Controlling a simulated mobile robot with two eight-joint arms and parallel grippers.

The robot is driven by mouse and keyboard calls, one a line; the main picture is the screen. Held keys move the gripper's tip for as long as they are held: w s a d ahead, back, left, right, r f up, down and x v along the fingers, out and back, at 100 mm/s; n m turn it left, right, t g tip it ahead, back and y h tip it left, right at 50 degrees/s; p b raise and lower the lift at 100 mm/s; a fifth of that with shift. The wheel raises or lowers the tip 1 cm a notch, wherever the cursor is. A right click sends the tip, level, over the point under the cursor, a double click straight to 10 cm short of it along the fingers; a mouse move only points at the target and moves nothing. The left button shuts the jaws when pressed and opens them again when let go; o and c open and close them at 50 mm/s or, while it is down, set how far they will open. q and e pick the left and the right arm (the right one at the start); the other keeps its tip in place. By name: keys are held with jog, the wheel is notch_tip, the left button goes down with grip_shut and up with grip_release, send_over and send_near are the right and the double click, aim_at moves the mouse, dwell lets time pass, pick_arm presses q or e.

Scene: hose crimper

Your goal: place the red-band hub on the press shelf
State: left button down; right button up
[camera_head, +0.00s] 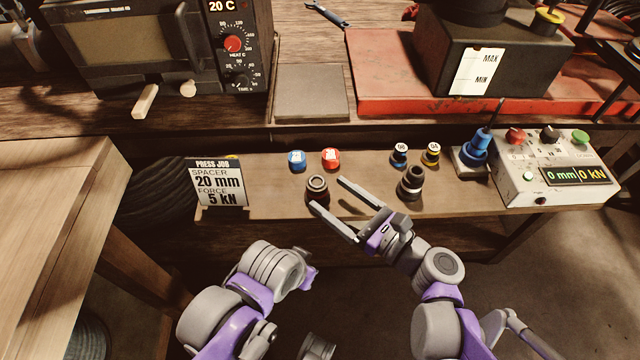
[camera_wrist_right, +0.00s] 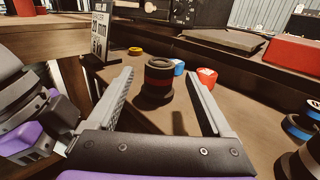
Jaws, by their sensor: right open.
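The red-band hub (camera_head: 317,187), a dark round piece, stands upright on the narrow wooden shelf (camera_head: 270,205); its red band shows in the right wrist view (camera_wrist_right: 158,82). My right gripper (camera_head: 328,194) is open, its two fingers reaching toward the hub from the front right. In the wrist view the hub appears between the fingertips (camera_wrist_right: 158,76); I cannot tell if either finger touches it. My left arm is at the lower left, with no left fingers visible. I cannot tell which surface is the press shelf.
A second dark hub (camera_head: 411,183) with a pale band stands to the right. Blue (camera_head: 297,160) and red (camera_head: 331,159) capped pieces sit behind the red-band hub. The job card (camera_head: 217,184) stands left; the control box (camera_head: 555,170) is right. A grey plate (camera_head: 311,92) lies behind.

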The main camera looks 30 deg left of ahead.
jog(key=s+d+f+n+h, duration=0.3)
jog(key=d+n+h, duration=0.3)
jog(key=d, duration=0.5)
jog(key=s+d+f+n+h, duration=0.4)
jog(key=d+f+n+h, duration=0.1)
jog(key=d, duration=0.7)
jog(key=s+d+f+n+h, duration=0.3)
jog(key=d+f+n+h, duration=0.3)
jog(key=d+n, duration=0.3)
jog(key=shift+s+d+n+t+h, duration=0.15)
jog(key=shift+d+n+t+h, duration=0.2)
jog(key=shift+d, duration=0.8)
